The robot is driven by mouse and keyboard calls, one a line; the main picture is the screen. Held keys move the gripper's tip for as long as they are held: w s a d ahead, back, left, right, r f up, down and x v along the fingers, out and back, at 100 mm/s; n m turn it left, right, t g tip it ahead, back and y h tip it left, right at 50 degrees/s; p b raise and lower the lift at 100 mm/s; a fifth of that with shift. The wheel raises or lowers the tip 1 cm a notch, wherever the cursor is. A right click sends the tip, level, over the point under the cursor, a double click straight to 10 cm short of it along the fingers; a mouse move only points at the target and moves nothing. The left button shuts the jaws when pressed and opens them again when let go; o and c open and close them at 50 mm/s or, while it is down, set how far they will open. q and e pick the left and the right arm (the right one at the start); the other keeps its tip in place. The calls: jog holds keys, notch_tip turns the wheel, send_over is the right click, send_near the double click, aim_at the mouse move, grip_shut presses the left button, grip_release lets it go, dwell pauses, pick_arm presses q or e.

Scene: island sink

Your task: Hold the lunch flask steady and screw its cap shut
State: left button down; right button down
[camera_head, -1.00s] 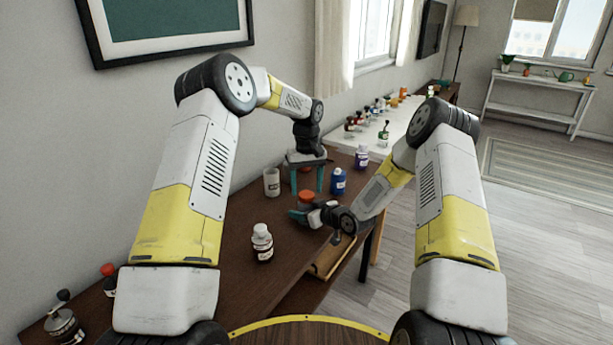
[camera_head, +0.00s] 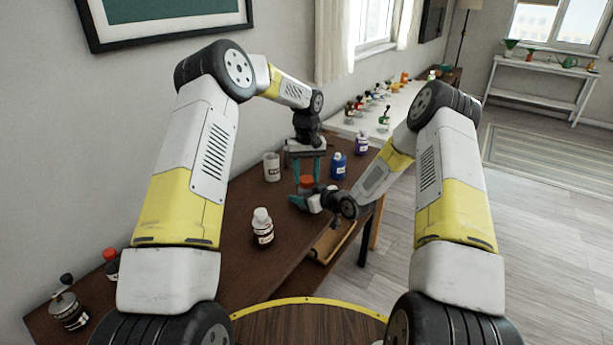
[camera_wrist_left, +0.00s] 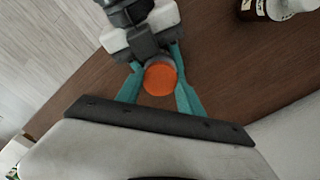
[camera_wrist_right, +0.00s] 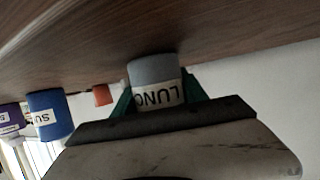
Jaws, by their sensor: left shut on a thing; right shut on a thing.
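The lunch flask (camera_wrist_right: 152,72) is a grey cylinder with a white label reading "LUNC", standing on the dark brown table. My right gripper (camera_wrist_right: 158,100) is shut around its side, low from the right; in the head view this gripper (camera_head: 306,200) covers most of the body. The orange cap (camera_wrist_left: 160,78) is on top of the flask and shows in the head view (camera_head: 306,181). My left gripper (camera_head: 307,178) points down from above, its teal fingers shut on the cap's two sides. Whether the cap is tight on its thread cannot be told.
A pale cup (camera_head: 271,167), a blue bottle (camera_head: 338,166) and a purple bottle (camera_head: 361,142) stand close by. A white-capped brown bottle (camera_head: 262,228) stands nearer. An orange object (camera_wrist_right: 102,95) stands behind the flask. The table's right edge is close.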

pick_arm(q)
jog(key=shift+m, duration=1.2)
jog(key=c, duration=0.7)
grip_release()
jog(key=shift+c, duration=0.2)
jog(key=shift+r, duration=2.25)
jog(key=shift+c, duration=0.4)
